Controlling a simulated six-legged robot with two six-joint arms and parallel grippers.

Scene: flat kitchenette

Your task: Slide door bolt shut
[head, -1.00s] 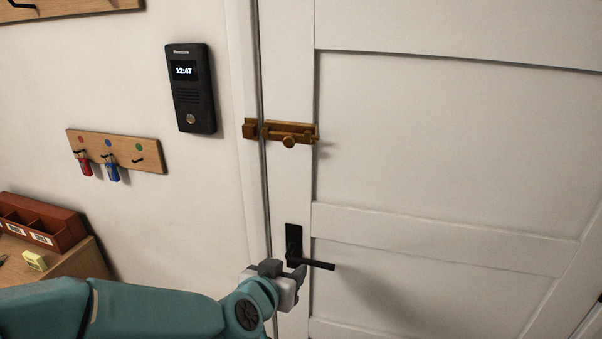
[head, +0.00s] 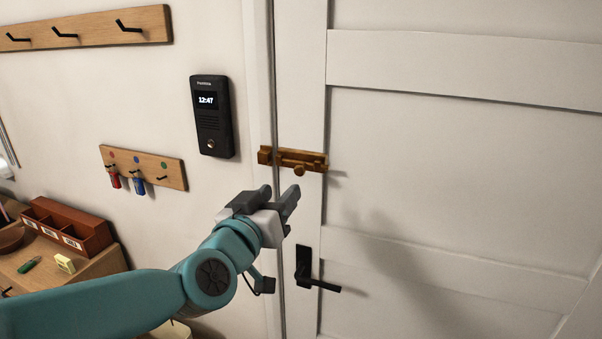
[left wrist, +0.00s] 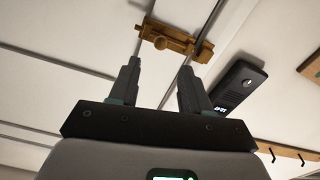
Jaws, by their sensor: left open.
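The brass door bolt (head: 300,159) is mounted on the white door (head: 420,150) near its left edge, with its keeper (head: 265,155) on the frame beside it. The round knob (head: 299,171) hangs at the lower side of the bolt. My left gripper (head: 282,193) is open and empty, just below and left of the knob, apart from it. In the left wrist view the bolt (left wrist: 190,42) and knob lie beyond the two spread fingertips (left wrist: 160,65). Whether the rod reaches into the keeper is too small to tell. My right gripper is not in view.
A black door handle (head: 305,270) is below the bolt. A wooden cabinet (head: 70,275) with a tray stands at lower left.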

